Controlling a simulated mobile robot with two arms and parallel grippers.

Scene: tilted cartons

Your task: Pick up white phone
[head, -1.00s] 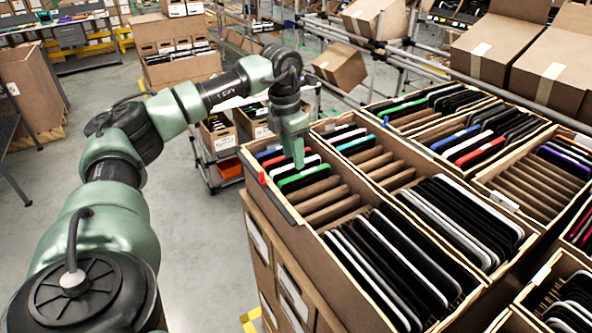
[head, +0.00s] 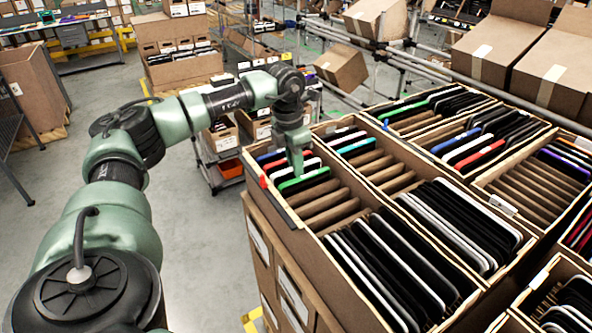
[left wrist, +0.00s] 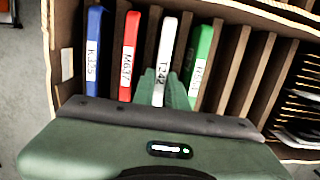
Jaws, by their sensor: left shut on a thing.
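The white phone (left wrist: 166,52) stands upright in a slot of the carton, between a red phone (left wrist: 130,50) and a green phone (left wrist: 203,58). It carries a label on its edge. In the head view the white phone (head: 312,163) shows as a thin edge partly hidden by my gripper. My left gripper (head: 297,168) points down into the carton. In the left wrist view its green fingers (left wrist: 163,90) lie on both sides of the white phone, shut on it. The phone's lower part is hidden. My right gripper is not in view.
A blue phone (left wrist: 94,50) stands at the left end of the row. Empty slots with brown dividers (head: 325,205) lie on the other side of the green phone. Neighbouring cartons (head: 470,145) hold many phones. The carton's side wall (left wrist: 66,50) is close by.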

